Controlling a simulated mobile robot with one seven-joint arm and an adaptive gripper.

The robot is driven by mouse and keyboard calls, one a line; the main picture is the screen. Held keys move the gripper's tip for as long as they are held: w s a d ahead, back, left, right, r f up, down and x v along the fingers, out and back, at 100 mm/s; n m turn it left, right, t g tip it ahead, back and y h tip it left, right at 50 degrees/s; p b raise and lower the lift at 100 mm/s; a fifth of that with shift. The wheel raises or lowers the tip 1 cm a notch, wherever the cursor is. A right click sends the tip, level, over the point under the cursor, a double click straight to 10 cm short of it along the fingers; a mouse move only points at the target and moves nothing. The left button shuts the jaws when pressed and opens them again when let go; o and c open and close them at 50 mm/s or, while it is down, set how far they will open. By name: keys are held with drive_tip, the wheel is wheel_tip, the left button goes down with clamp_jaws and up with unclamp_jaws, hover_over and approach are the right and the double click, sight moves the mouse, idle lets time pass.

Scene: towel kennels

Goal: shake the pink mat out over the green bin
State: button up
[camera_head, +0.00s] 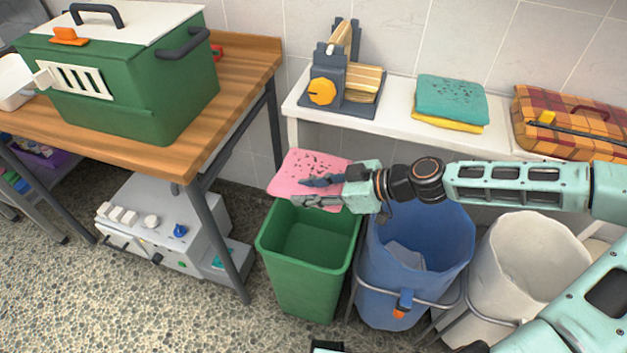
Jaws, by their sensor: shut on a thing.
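The pink mat (302,161) is held out flat above the back part of the green bin (312,288). Dark specks lie scattered on its upper face. My gripper (312,191) is shut on the mat's near right part, and my arm reaches in from the right. The gripper's fingers and wrist hide part of the mat. The green bin is open at the top and stands on the floor. The part of its inside that shows looks empty.
A blue bin (405,285) and a white bin (520,265) stand right of the green bin. A wooden table (190,150) with a green kennel (150,105) is at left. A white shelf (395,115) behind bears folded teal and yellow cloths (450,100).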

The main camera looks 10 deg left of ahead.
wheel_tip(320, 180, up, 4)
drive_tip(key=shift+r+p, duration=0.25)
drive_tip(key=shift+p, duration=0.95)
drive_tip(key=shift+f+b, duration=2.9)
drive_tip(key=shift+f, duration=0.9)
drive_tip(key=shift+r, duration=0.15)
